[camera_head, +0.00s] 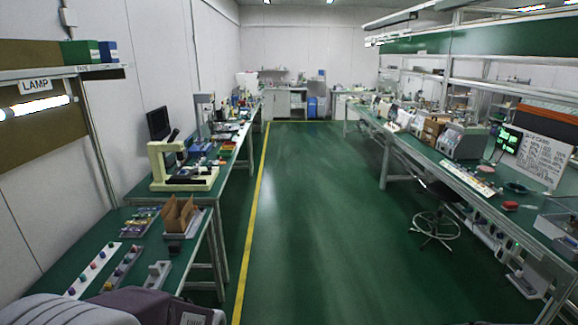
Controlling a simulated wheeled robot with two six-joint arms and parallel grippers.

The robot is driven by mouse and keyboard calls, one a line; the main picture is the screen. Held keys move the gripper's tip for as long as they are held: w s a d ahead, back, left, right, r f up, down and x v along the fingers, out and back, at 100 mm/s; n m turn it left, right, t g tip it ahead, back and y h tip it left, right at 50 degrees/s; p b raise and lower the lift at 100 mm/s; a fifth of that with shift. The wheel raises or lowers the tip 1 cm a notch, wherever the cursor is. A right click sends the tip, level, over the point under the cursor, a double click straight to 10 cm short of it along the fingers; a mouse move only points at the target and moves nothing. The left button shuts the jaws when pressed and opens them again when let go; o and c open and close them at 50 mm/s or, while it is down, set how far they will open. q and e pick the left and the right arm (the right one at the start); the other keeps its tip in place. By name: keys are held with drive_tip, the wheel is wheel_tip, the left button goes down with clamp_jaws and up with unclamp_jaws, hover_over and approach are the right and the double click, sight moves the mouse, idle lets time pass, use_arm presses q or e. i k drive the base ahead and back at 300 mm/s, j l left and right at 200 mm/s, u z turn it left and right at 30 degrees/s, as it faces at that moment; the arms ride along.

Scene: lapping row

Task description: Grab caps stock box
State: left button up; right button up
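I cannot tell for certain which thing is the caps stock box. An open brown cardboard box (179,214) with raised flaps stands on the near left bench. A green box (79,52) and a blue box (107,52) sit side by side on the shelf above that bench; the small labels on the shelf edge are too small to read surely. Neither of my grippers is in view, and nothing is seen being held.
The near left bench (120,240) also carries white strips with coloured knobs (95,270) and a small tray of parts (140,222). A cream microscope (183,165) stands further back. The green aisle floor (310,220) is clear; a stool (435,225) stands by the right bench (470,180).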

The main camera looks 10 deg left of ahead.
sight(108, 52)
drive_tip(key=i+u, duration=0.35)
drive_tip(key=i, duration=0.15)
drive_tip(key=i+l+u, duration=0.7)
drive_tip(key=i, duration=0.25)
drive_tip(key=i+l+u, duration=0.15)
drive_tip(key=u, duration=0.3)
drive_tip(key=i+l+u, duration=0.25)
drive_tip(key=u, duration=0.15)
drive_tip(key=i+l+u, duration=0.2)
drive_tip(key=u, duration=0.25)
drive_tip(key=i+l+u, duration=0.1)
drive_tip(key=l+u, duration=1.15)
drive_tip(key=i, duration=0.05)
